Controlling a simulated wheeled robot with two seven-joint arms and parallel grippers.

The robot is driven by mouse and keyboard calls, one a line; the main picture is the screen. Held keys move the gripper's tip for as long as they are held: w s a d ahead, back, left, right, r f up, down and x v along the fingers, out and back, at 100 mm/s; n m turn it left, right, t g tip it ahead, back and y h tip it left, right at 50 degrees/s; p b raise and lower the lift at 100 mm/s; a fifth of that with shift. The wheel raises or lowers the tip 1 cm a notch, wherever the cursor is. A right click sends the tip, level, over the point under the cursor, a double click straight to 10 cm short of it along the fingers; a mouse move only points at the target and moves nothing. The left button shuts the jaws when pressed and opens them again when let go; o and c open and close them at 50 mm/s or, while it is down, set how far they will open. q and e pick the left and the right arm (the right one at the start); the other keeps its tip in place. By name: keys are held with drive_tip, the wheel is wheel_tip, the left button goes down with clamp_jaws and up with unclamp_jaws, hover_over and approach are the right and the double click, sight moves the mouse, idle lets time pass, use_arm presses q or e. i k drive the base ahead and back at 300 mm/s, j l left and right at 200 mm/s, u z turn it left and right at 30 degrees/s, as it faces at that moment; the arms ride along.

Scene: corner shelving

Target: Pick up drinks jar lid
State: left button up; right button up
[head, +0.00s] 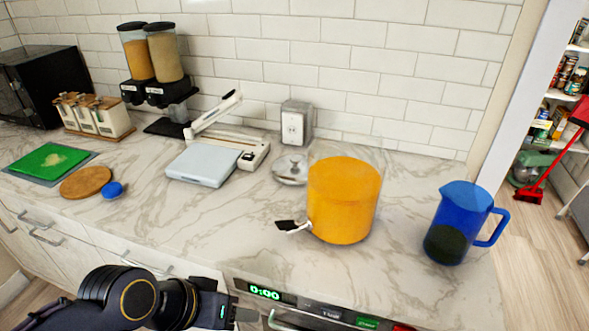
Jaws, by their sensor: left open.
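The drinks jar (343,200) is a clear cylinder of orange liquid with a small tap at its lower left. It stands on the marble counter right of centre, and its top looks open. A round silver lid with a knob (290,169) lies on the counter just behind and left of the jar. It seems to be the jar lid. My left gripper (240,301) is low in front of the counter's edge, open and empty, well short of the lid. My right gripper is out of view.
A blue pitcher (457,224) stands right of the jar. A grey scale (202,164), a slicer-like device (227,134) and a metal dispenser box (297,124) surround the lid's left and back. The counter (220,222) is clear in front.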

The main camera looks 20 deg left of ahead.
sight(290, 168)
drive_tip(key=i+j+z, duration=0.15)
drive_tip(key=j+z, duration=0.15)
drive_tip(key=z, duration=0.15)
drive_tip(key=j+z, duration=0.45)
drive_tip(key=i+l, duration=0.05)
drive_tip(key=l, duration=0.05)
